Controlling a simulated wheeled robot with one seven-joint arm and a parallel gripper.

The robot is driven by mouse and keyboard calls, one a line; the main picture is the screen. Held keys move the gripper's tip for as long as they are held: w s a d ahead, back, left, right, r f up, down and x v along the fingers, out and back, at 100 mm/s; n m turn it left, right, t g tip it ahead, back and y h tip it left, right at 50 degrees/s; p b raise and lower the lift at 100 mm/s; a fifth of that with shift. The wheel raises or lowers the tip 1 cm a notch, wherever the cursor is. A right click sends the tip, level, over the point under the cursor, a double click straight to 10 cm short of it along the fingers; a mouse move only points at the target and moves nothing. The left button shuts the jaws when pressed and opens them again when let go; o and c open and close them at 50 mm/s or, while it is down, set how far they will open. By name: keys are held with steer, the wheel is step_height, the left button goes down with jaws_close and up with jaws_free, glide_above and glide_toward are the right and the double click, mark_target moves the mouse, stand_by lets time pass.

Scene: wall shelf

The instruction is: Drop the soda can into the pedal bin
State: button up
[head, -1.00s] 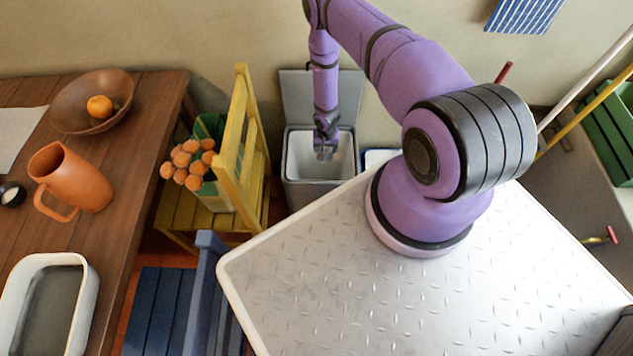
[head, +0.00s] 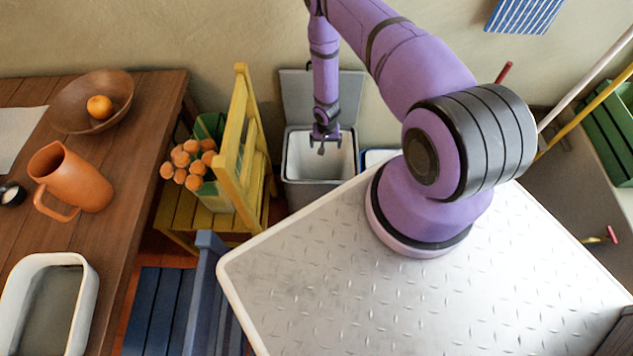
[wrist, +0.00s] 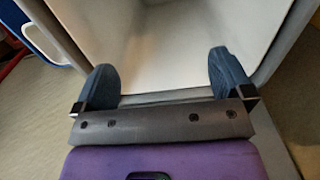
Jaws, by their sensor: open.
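The grey pedal bin (head: 318,194) stands against the wall with its lid (head: 296,96) raised and its pale inside showing. My gripper (head: 323,147) hangs over the bin's opening, pointing down. In the wrist view my gripper (wrist: 164,78) has its two blue-grey fingers wide apart with nothing between them. The bin's pale inner wall (wrist: 180,35) shows beyond the fingers there. No soda can is visible in either view; part of the bin's inside is hidden from the head camera by its front wall and my gripper.
A yellow chair (head: 232,160) with a box of orange-topped things (head: 190,163) stands left of the bin. A wooden table (head: 125,125) holds a bowl, a jug (head: 75,180) and a white dish. A blue-rimmed white container (head: 374,157) is right of the bin.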

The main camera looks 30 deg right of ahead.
step_height(320, 180, up, 8)
steer(key=shift+f, duration=0.2)
stand_by(0.5)
